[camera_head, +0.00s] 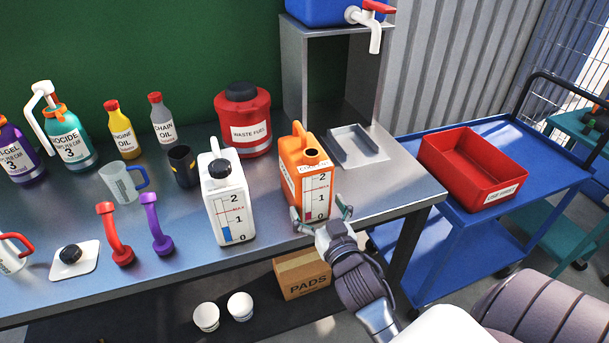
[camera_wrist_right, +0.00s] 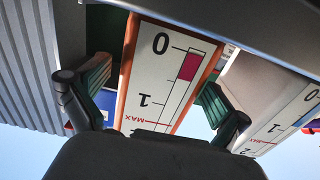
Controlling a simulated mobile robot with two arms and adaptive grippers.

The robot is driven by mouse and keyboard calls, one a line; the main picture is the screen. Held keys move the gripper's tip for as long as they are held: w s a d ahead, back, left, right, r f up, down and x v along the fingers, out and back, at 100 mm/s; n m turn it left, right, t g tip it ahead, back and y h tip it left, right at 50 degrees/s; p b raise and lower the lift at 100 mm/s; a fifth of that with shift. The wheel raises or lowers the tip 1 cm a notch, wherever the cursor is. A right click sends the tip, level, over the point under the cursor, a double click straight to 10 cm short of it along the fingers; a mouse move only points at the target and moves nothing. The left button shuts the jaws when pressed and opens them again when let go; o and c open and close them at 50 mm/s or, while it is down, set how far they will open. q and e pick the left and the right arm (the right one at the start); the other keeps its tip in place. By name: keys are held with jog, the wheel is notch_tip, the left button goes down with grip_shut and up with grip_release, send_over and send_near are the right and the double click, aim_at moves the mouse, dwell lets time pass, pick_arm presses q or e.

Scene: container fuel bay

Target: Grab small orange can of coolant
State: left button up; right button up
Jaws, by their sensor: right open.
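The orange can (camera_head: 290,168) stands upright near the front right of the metal bench, with a dark opening on top and a white scale marked 1 and 2. A small reddish level shows low on the scale. My right gripper (camera_head: 322,220) is open at its lower front, one finger at each side. In the right wrist view, the picture is upside down and the orange can (camera_wrist_right: 127,62) shows between the two green-padded fingers (camera_wrist_right: 155,98). I cannot tell whether the pads touch it. My left gripper is not in view.
A white can (camera_head: 228,195) with a black cap stands close left of the orange can. A red waste fuel container (camera_head: 243,112) is behind. A metal tray (camera_head: 357,147) lies to the right. A blue cart (camera_head: 460,215) carries a red bin (camera_head: 475,172).

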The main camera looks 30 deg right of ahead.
jog(key=x, duration=0.4)
jog(key=shift+w+p, duration=0.4)
jog(key=shift+s, duration=0.1)
jog(key=shift+c, duration=0.2)
jog(key=c, duration=1.3)
jog(key=shift+c, duration=0.9)
jog(key=shift+r, duration=0.15)
